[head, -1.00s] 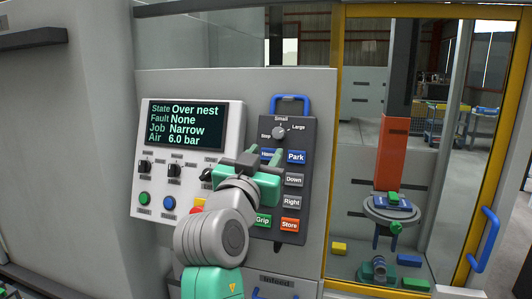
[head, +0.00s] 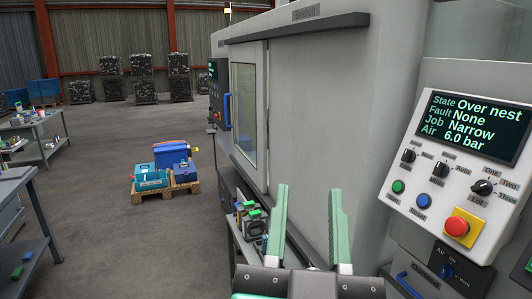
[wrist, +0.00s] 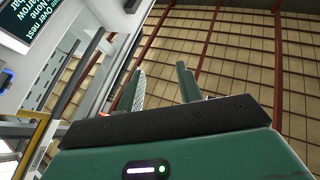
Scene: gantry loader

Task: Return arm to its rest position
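My gripper (head: 308,232) is in the lower middle of the head view, its two green fingers pointing up and spread apart with nothing between them. It also shows in the wrist view (wrist: 162,90), open and empty, with the roof panels behind the fingers. The control panel (head: 408,215) is to the right of my gripper in the head view, apart from it. Its screen (head: 475,127) reads State Over nest, Fault None, Job Narrow, Air 6.0 bar. The pendant with the Park button is out of view.
The grey machine wall (head: 320,100) stands close behind my gripper. A small bench (head: 235,238) with green-topped parts is left of the gripper. Open floor (head: 140,245) lies further left, with a pallet (head: 187,190) of blue and teal boxes and a work table (head: 30,215).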

